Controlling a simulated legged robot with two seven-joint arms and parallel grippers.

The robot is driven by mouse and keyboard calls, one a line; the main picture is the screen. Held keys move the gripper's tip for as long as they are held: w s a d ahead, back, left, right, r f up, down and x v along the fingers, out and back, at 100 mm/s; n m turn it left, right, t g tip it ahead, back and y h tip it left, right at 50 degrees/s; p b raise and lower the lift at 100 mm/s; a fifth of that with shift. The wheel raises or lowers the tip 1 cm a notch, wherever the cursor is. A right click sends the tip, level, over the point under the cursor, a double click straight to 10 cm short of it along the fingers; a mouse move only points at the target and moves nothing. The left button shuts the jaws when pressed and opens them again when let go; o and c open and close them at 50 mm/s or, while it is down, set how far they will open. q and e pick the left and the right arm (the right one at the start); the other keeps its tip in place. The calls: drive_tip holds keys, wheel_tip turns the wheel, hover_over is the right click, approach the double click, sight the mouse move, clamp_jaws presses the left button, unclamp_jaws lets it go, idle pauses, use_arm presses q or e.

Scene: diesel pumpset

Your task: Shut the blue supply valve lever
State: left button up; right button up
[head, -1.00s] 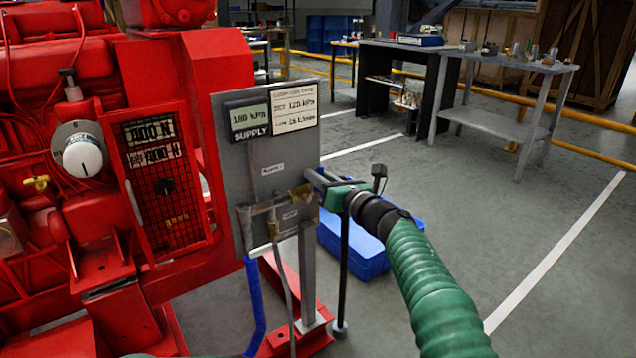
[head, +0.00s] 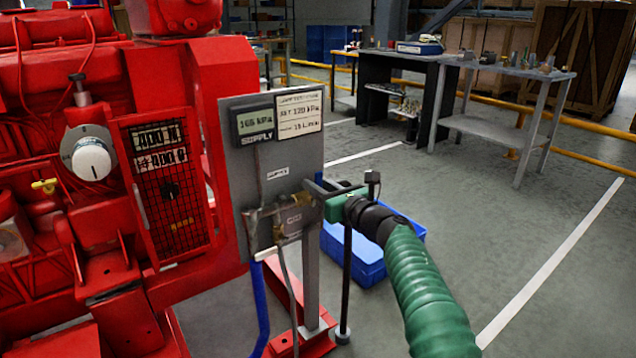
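The grey supply panel (head: 235,175) stands beside the red engine, with a display (head: 255,122) reading about 165 kPa above the word SUPPLY. A brass valve body and pipework (head: 290,224) sit at its lower right. A blue hose (head: 262,310) hangs below a pale fitting. My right gripper (head: 318,188), on a green ribbed arm sleeve with a black cuff, reaches the panel's right edge beside the valve. Its fingertips are too small and dark to tell their gap or any contact. My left gripper is out of view.
A blue crate (head: 370,264) lies on the floor behind my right wrist. A thin black post (head: 346,280) stands close under the gripper. The red engine (head: 60,130) fills the left. Workbenches (head: 500,130) stand farther back; the floor at right is clear.

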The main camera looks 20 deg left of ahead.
drive_tip(key=shift+o, duration=1.2)
drive_tip(key=shift+r, duration=0.35)
drive_tip(key=shift+d, duration=0.1)
drive_tip(key=shift+s+d, duration=0.15)
drive_tip(key=shift+d, duration=0.1)
drive_tip(key=b+v, duration=0.1)
drive_tip(key=v, duration=0.3)
drive_tip(key=shift+s+d, duration=0.2)
drive_tip(key=shift+d, duration=0.1)
drive_tip(key=p, duration=0.2)
approach(320, 183)
drive_tip(key=v, duration=0.6)
drive_tip(key=shift+s+d+f, duration=0.1)
drive_tip(key=shift+f, duration=0.15)
